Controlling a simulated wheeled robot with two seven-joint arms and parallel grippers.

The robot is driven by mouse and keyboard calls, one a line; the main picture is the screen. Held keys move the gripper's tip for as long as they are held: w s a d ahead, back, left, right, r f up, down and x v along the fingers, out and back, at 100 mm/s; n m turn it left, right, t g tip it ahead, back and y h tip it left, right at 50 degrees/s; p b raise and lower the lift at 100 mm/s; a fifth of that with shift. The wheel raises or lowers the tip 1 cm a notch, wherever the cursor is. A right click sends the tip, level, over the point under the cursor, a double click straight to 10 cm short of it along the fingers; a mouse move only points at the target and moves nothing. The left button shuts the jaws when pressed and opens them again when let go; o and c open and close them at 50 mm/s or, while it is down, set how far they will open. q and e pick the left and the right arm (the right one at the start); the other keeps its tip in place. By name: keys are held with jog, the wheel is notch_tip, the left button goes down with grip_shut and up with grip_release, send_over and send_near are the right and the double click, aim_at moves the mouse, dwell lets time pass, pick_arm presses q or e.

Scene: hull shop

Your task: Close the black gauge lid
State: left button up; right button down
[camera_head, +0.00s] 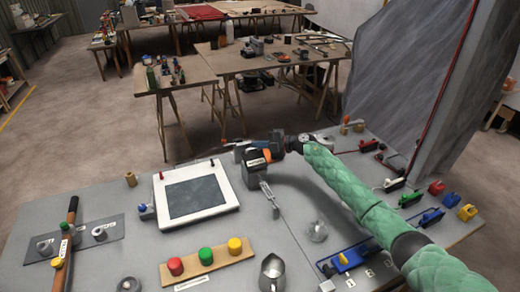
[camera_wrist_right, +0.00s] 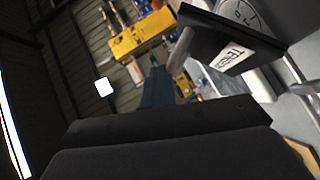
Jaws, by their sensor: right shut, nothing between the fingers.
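The black gauge lid (camera_wrist_right: 232,42) shows in the right wrist view, tilted open, with a white lettered label on it. A round pale dial (camera_wrist_right: 245,14) is visible beside it. In the head view the lid (camera_head: 256,163) shows its small label, above a grey box beside the white-framed panel; my gripper partly hides it. My right gripper (camera_head: 238,145) is shut and empty, just behind the lid. Its dark fingers (camera_wrist_right: 157,80) show left of the lid in the wrist view. I cannot tell whether they touch it. My left gripper is not in view.
A white-framed dark panel (camera_head: 197,191) lies left of the gauge. Red, green and yellow buttons (camera_head: 206,256) sit on a wooden block in front. A metal jug (camera_head: 272,272) and a clear glass object (camera_head: 317,231) stand nearby. Coloured clamps or switches (camera_head: 347,259) are at right.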

aim_at(256, 150)
jog(key=shift+w+a, duration=0.1)
jog(key=shift+w, duration=0.25)
jog(key=shift+w+a+f+h, duration=0.1)
jog(key=shift+w+h, duration=0.15)
jog(key=shift+h, duration=0.05)
jog(key=shift+w+a+f+m+g, duration=0.1)
jog(key=shift+w+f+m+g, duration=0.1)
jog(key=shift+w+m+g, duration=0.1)
jog(key=shift+w+a+f+b, duration=0.1)
jog(key=shift+a+f+b, duration=0.05)
jog(key=shift+f+b, duration=0.2)
jog(key=shift+w+f, duration=0.1)
jog(key=shift+w, duration=0.1)
jog(key=shift+w+a+f+b, duration=0.2)
jog(key=shift+w+f+b, duration=0.15)
jog(key=shift+b, duration=0.15)
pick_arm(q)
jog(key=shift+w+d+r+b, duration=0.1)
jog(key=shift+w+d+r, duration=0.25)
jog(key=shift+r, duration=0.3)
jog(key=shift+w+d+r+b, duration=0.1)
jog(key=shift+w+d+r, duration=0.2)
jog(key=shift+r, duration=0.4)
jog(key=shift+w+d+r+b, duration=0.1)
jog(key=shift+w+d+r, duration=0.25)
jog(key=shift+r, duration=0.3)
pick_arm(e)
jog(key=shift+w+a+f, duration=0.15)
jog(key=shift+w, duration=0.2)
